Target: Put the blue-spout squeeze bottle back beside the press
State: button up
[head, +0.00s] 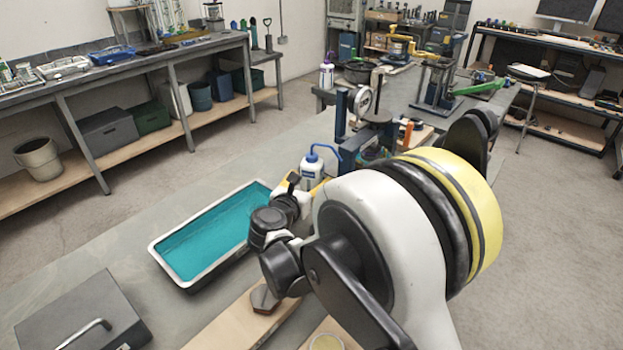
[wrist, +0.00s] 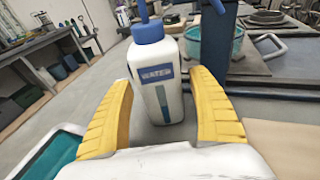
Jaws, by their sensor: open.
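The squeeze bottle (head: 312,168) is white with a blue cap and bent blue spout. It stands upright on the bench just beyond my gripper (head: 308,187). In the wrist view the bottle (wrist: 162,88), with a blue "WATER" label, shows between the two yellow fingers of my gripper (wrist: 161,80). The fingers are open, one on each side, with a visible gap around the bottle. A blue-framed device with a round gauge, which looks like the press (head: 341,112), stands just behind the bottle. Its blue upright (wrist: 214,40) is right of the bottle in the wrist view.
A tray with a teal inside (head: 160,250) lies left of my gripper. A dark grey case (head: 80,318) is at the near left. Wooden boards (head: 225,325) lie at the near edge. A teal round container (wrist: 193,42) stands behind the bottle. Bare bench lies left of the bottle.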

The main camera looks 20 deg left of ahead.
jog(key=p+v, duration=0.3)
jog(key=v, duration=0.8)
jog(key=shift+s+p, duration=0.15)
jog(key=shift+p, duration=0.2)
jog(key=w+d+r+m, duration=0.1)
jog(key=d+m, duration=0.1)
jog(key=d, duration=0.1)
jog(key=w+d+r+m+g+h, duration=0.1)
jog(key=d+m, duration=0.1)
jog(key=d, duration=0.2)
jog(key=w+d+r+m+g, duration=0.1)
jog(key=d+m, duration=0.1)
jog(key=d, duration=0.1)
jog(key=shift+w+d+r+h, duration=0.1)
jog(key=shift+d+r+h, duration=0.2)
jog(key=shift+d+r, duration=0.1)
jog(key=s+d+r+m+g, duration=0.2)
jog(key=d+m, duration=0.3)
jog(key=d, duration=0.3)
jog(key=s+d+r+m+g, duration=0.1)
jog(key=d+r+m+g, duration=0.1)
jog(key=d+m, duration=0.5)
jog(key=s+d+m+g+y, duration=0.2)
jog(key=s+d+m, duration=1.3)
jog(key=s+m, duration=0.2)
jog(key=shift+s+d+m, duration=0.25)
jog(key=shift+s+m, duration=0.05)
jog(key=shift+s, duration=0.45)
